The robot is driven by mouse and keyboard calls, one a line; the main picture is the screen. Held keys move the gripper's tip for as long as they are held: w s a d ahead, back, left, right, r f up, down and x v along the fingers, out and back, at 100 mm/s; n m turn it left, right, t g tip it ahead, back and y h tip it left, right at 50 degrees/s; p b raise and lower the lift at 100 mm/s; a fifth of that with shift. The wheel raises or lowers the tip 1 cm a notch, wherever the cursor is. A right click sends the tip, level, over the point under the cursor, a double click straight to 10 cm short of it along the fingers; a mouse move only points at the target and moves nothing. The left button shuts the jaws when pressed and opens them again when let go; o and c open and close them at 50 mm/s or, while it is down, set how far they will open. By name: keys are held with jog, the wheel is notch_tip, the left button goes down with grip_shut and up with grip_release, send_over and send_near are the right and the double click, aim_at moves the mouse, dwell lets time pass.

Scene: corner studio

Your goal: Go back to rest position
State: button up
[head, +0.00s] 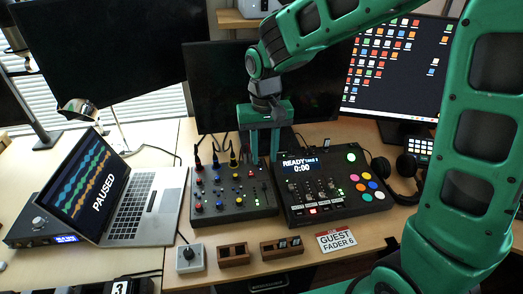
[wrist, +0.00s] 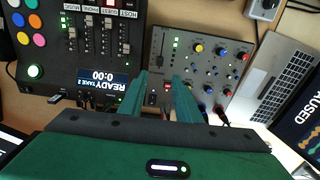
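My gripper (head: 264,158) points down over the back of the desk, above the gap between the small mixer (head: 232,202) and the larger black console (head: 324,210). Its two green fingers are apart, with nothing seen between them. In the wrist view my gripper (wrist: 159,80) is open and empty above the right back edge of the mixer (wrist: 208,62). The console (wrist: 85,45) lies to the left there, its screen reading READY and 0:00. I cannot tell how far the fingertips are above the mixer.
An open laptop (head: 140,212) reading PAUSED stands left. Headphones (head: 402,168) lie right of the console. In front are a grey knob box (head: 190,257), two wooden holders (head: 233,254) (head: 282,247) and a GUEST FADER 6 card (head: 337,239). Monitors (head: 397,75) stand behind.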

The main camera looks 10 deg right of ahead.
jog(key=s+d+r+m, duration=0.1)
jog(key=s+d, duration=0.1)
jog(key=d, duration=0.3)
jog(key=s+d+r+m, duration=0.1)
jog(key=s+d+r, duration=0.1)
jog(key=d, duration=0.4)
jog(key=s+d+m, duration=0.2)
jog(key=s+d, duration=0.6)
jog(key=s, duration=0.2)
jog(key=s+d+r+m, duration=0.1)
jog(key=s+d+m, duration=0.1)
jog(key=s+d, duration=0.6)
jog(key=s, duration=0.3)
jog(key=shift+d+r, duration=0.1)
jog(key=shift+w+f, duration=0.25)
jog(key=shift+w, duration=0.35)
dwell(0.6)
